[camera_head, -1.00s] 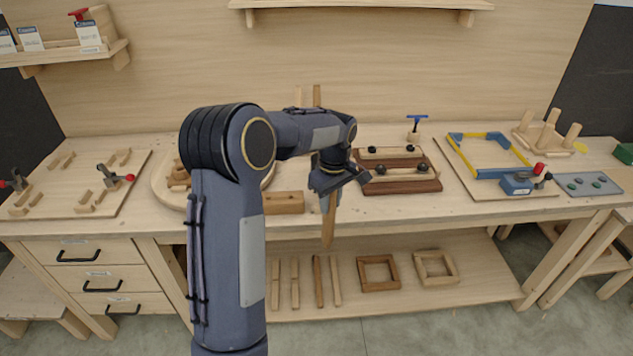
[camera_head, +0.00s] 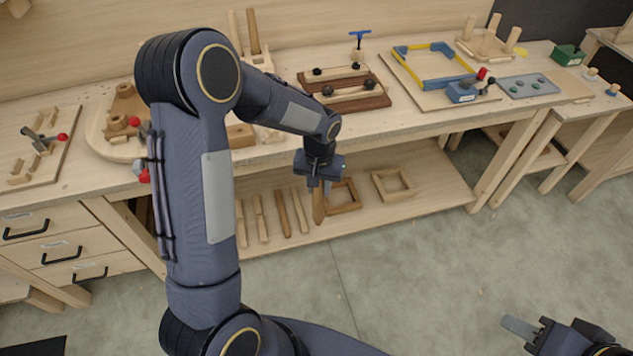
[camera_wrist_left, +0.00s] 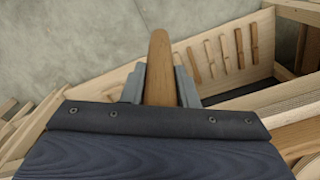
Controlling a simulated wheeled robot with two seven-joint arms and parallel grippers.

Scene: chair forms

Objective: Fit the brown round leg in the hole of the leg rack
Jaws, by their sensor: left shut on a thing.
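The brown round leg (camera_head: 319,207) hangs roughly upright from my left gripper (camera_head: 319,184), in front of the bench edge and clear of the bench top. In the left wrist view the leg (camera_wrist_left: 160,70) sits between the two grey fingers, its rounded end pointing away. Two upright wooden legs (camera_head: 253,32) stand at the back of the bench, behind my left arm; they seem to be in the leg rack, whose base is hidden by the arm. My right gripper (camera_head: 523,329) is at the lower right over the floor, apart from everything; its opening is unclear.
The lower shelf (camera_head: 430,205) holds several wooden sticks and two square frames (camera_head: 392,184). On the bench are a brown clamping jig (camera_head: 345,92), a board with blue and yellow parts (camera_head: 425,72) and a grey plate (camera_head: 528,84). The floor in front is clear.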

